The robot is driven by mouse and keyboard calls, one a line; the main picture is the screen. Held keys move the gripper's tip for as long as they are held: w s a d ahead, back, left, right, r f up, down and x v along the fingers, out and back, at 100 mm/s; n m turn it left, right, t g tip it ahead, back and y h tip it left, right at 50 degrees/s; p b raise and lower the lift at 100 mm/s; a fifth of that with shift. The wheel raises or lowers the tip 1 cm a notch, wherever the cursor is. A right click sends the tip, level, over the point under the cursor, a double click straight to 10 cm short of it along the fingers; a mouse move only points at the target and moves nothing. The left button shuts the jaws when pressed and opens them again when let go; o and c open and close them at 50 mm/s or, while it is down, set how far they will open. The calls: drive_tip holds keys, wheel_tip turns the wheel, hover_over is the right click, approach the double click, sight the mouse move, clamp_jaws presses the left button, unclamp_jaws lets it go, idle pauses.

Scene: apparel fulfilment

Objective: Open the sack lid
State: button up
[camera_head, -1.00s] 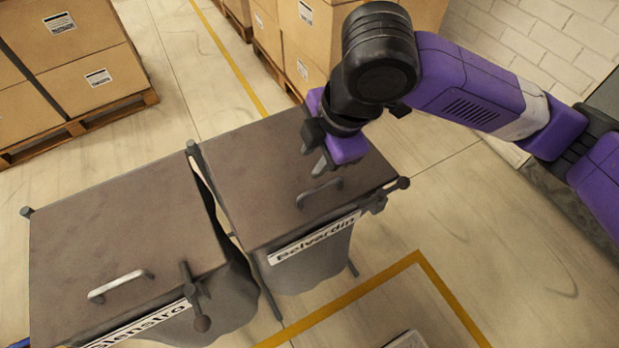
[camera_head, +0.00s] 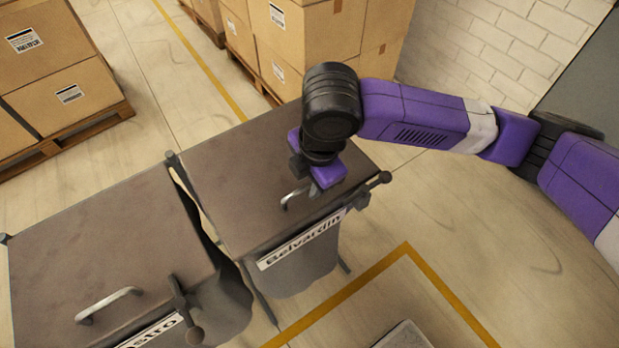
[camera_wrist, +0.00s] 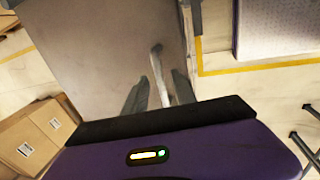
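The right sack, labelled "Belvardin", has a flat brown lid (camera_head: 240,170) that lies shut on its frame. A bar handle (camera_head: 287,200) stands near the lid's front edge, partly hidden by my gripper (camera_head: 305,190). In the wrist view my gripper (camera_wrist: 160,92) is open. Its two dark fingers stand on either side of the pale handle (camera_wrist: 156,65), with gaps between; contact cannot be told. The lid also fills the middle of the wrist view (camera_wrist: 100,40). The left sack's lid (camera_head: 100,250) is also shut, with its own handle (camera_head: 108,303).
Cardboard boxes on a pallet (camera_head: 50,60) stand at the back left, and more boxes (camera_head: 300,45) stand behind the sacks. A dark clamp knob (camera_head: 384,178) juts from the right sack's front corner. The floor to the right is open.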

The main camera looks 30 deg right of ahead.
clamp_jaws()
idle(1.4)
